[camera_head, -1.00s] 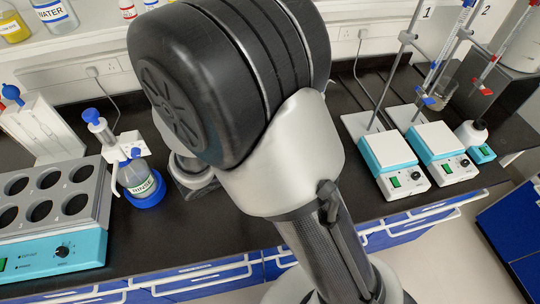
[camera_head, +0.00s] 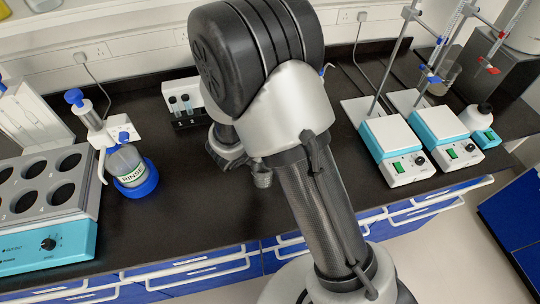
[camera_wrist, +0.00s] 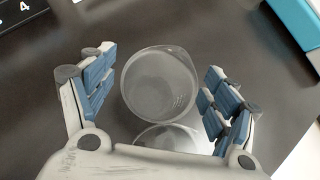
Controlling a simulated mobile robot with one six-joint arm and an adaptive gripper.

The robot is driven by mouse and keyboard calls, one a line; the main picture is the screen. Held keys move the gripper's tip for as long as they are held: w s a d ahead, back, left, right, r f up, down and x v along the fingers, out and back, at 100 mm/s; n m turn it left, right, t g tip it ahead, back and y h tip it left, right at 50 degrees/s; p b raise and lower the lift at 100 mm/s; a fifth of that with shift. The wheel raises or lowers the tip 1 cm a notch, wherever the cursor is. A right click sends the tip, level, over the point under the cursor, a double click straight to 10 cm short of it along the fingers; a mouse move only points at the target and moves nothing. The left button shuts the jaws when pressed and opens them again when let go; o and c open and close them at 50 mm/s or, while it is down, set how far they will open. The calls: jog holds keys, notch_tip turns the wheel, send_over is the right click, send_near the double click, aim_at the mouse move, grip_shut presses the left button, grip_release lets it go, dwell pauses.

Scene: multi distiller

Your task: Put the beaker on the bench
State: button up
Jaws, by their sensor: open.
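A clear glass beaker (camera_wrist: 158,85) is seen from above in the wrist view, with its spout toward the upper right and faint marks on its side. It appears upright over the dark bench top (camera_wrist: 235,50). My gripper (camera_wrist: 155,88) is open, with one blue-padded finger on each side of the beaker and gaps between the pads and the glass. In the head view my arm hides most of the gripper. A small greyish glass-like shape (camera_head: 262,176) shows beside the wrist above the bench (camera_head: 200,215), probably the beaker.
A small vial rack (camera_head: 184,103) is behind my arm. Hotplates (camera_head: 397,150) with clamp stands are at right. Free bench lies left of my arm, toward the front edge.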

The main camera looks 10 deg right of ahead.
jog(key=shift+c, duration=0.5)
jog(key=c, duration=1.5)
jog(key=shift+c, duration=0.2)
jog(key=shift+r, duration=0.1)
notch_tip(320, 180, up, 22)
jog(key=s+n+t+y+p, duration=0.1)
jog(key=n+t+y+p, duration=0.1)
jog(key=n+y+p, duration=0.1)
jog(key=shift+s+d+n+y+p, duration=0.2)
jog(key=shift+n+y+p, duration=0.2)
jog(key=shift+n+p, duration=0.7)
